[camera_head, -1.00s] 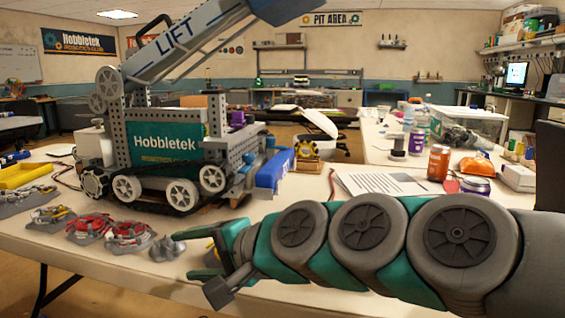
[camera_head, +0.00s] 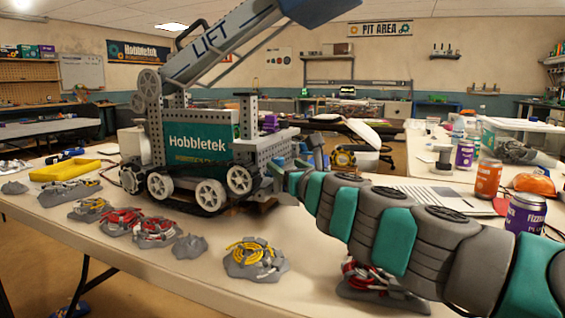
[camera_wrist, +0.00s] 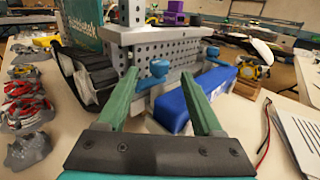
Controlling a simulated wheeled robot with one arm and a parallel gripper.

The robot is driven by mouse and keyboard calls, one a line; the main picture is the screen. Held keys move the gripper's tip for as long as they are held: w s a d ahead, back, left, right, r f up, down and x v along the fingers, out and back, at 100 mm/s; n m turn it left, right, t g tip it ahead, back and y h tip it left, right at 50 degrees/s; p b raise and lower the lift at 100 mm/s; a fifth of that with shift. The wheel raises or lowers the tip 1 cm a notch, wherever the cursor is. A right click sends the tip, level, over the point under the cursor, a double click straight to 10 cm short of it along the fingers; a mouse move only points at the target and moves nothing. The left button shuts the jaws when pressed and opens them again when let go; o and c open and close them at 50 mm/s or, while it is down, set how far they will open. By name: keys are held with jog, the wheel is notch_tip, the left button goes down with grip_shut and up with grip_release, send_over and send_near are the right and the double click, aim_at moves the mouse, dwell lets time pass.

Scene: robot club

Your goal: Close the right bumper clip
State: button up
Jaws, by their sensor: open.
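The Hobbletek robot (camera_head: 200,140) stands on the table, its grey perforated front frame (camera_wrist: 165,50) filling the upper wrist view. A blue bumper (camera_wrist: 218,95) sits along this end of it. Two clips with blue tops show there: one nearer (camera_wrist: 158,69), on a grey bracket, and one farther (camera_wrist: 212,53) to the right. I cannot tell whether either clip is latched. My gripper (camera_wrist: 160,75) is open and empty, its green fingers pointing at the nearer clip, which appears between the fingertips. In the head view my gripper (camera_head: 275,176) is at the robot's front end, hiding most of the bumper.
Several grey trays with coloured wires, one holding yellow wires (camera_head: 252,256), line the table's front edge. A yellow bin (camera_head: 66,170) is at the left. A paper sheet (camera_head: 435,196), an orange can (camera_head: 487,178) and a purple can (camera_head: 525,212) are at the right.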

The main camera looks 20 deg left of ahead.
aim_at(280, 161)
jog(key=shift+x, duration=2.25)
grip_shut()
